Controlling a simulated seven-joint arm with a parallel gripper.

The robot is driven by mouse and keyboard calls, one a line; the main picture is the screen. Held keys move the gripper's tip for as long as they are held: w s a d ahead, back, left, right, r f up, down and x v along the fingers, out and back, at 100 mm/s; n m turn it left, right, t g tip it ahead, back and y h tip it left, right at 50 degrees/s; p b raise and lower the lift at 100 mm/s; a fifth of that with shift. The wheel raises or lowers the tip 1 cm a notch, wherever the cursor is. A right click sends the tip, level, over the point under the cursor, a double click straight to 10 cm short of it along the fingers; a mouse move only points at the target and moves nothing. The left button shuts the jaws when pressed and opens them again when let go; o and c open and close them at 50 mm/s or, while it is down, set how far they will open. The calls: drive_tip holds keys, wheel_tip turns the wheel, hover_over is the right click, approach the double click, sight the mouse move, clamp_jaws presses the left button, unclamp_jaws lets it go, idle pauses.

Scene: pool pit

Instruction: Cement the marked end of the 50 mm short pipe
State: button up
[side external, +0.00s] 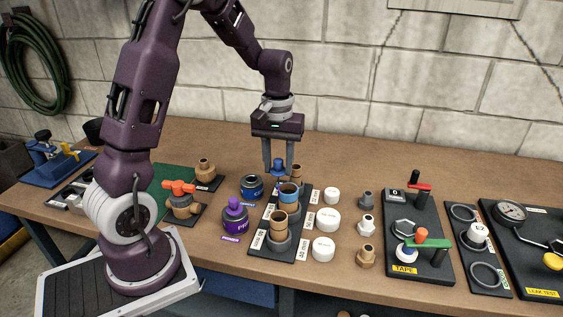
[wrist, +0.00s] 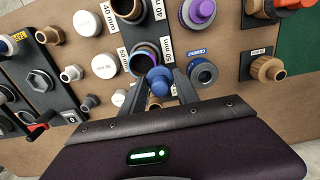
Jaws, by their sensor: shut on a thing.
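My gripper (side external: 279,170) is shut on a blue cement dauber cap (side external: 278,165), held over the back part of the black pipe rack (side external: 287,244). The cap also shows between the fingers in the wrist view (wrist: 158,80). A short pipe with a blue and purple band at its top (side external: 289,194) stands upright in the rack, just in front of the gripper; in the wrist view its round end (wrist: 145,55) is beside a 50 mm label. The cap looks close to this pipe; I cannot tell whether they touch. The blue-labelled cement can (side external: 251,188) stands left of the rack, its lid off.
The purple primer can (side external: 235,218) is left of the rack, and a tan pipe (side external: 278,230) stands at its front. White caps (side external: 328,219) and small fittings (side external: 366,225) are to the right. A valve with an orange handle (side external: 180,197) is at left.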

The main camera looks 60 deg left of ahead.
drive_tip(key=shift+s+d, duration=0.4)
drive_tip(key=shift+s, duration=0.3)
drive_tip(key=shift+s+d, duration=0.35)
drive_tip(key=shift+d, duration=0.05)
drive_tip(key=shift+s+d, duration=0.2)
drive_tip(key=shift+d, duration=0.95)
drive_tip(key=shift+w+d, duration=0.4)
drive_tip(key=shift+d, duration=0.4)
wheel_tip(320, 180, up, 7)
drive_tip(key=s, duration=0.1)
drive_tip(key=shift+d, duration=0.3)
